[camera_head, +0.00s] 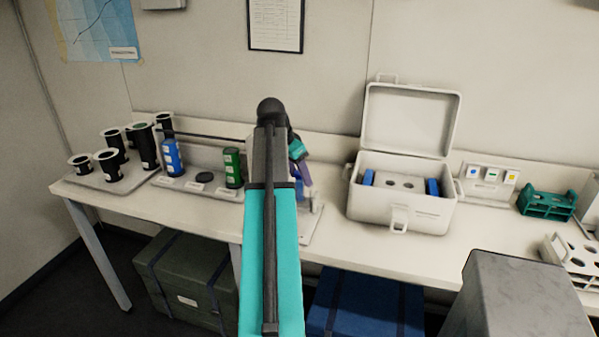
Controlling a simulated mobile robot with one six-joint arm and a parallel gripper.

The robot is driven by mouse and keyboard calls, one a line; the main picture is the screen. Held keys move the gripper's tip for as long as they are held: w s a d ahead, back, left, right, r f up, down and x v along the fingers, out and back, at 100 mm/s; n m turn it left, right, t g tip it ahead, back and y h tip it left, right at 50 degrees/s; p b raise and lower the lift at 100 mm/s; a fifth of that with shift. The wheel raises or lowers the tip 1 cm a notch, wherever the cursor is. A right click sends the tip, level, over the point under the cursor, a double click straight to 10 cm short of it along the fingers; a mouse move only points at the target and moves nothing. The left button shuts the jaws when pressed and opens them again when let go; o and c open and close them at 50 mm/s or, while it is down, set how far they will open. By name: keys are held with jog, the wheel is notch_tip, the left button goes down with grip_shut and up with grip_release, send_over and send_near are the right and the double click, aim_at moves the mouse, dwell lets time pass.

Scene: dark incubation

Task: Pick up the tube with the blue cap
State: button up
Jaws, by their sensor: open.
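I cannot make out a tube with a blue cap for certain. A blue cylinder with pale labels (172,158) stands upright on the left part of the bench, and a green one (232,168) stands to its right. My arm rises through the middle of the picture and bends down at its top. My gripper (304,178) shows only in part beyond the arm, open, above the bench. A small blue thing (299,191) shows beside it, mostly hidden, and I cannot tell what it is. The arm hides the bench behind it.
Several black cups with white rims (108,164) stand at the bench's left end. An open white case (398,208) with blue blocks inside is right of my arm. A teal rack (546,204) and white holed rack (572,262) lie farther right. A grey block (525,300) fills the lower right.

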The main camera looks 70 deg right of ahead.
jog(key=c, duration=1.2)
jog(key=shift+o, duration=0.2)
jog(key=shift+d, duration=0.2)
jog(key=o, duration=1.1)
jog(key=shift+r, duration=0.15)
jog(key=shift+b+v, duration=0.85)
jog(key=shift+v, duration=5.95)
jog(key=shift+w, duration=0.1)
